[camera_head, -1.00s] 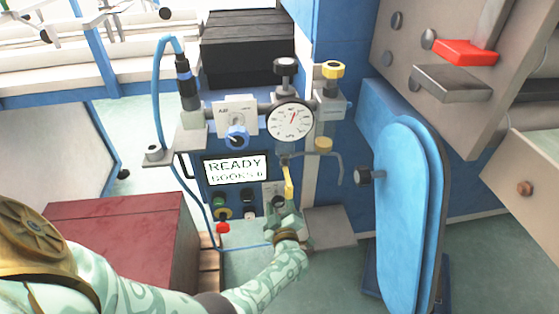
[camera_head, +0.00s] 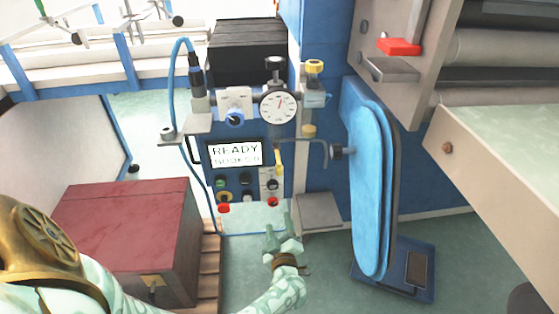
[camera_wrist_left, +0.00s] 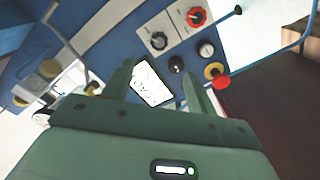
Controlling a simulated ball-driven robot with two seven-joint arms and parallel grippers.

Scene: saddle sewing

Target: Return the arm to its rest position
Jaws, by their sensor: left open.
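My left arm comes in from the lower left in the head view. My left gripper (camera_head: 279,232) is open and empty, in front of and below the blue control panel (camera_head: 233,180). The green fingers also show apart in the left wrist view (camera_wrist_left: 160,85), with the panel and its white screen (camera_wrist_left: 152,82) beyond them. Nothing is between the fingers. In the head view the screen (camera_head: 236,153) reads "READY", with a second line that is hard to read. A yellow lever (camera_head: 279,161) on the panel is apart from the gripper. My right gripper is not in view.
A dark red box (camera_head: 125,235) on a wooden pallet stands left of the panel. A blue padded board (camera_head: 372,190) stands to the right. A pressure gauge (camera_head: 278,106) sits above the screen. A pale table (camera_head: 510,170) is at far right. Green floor shows between.

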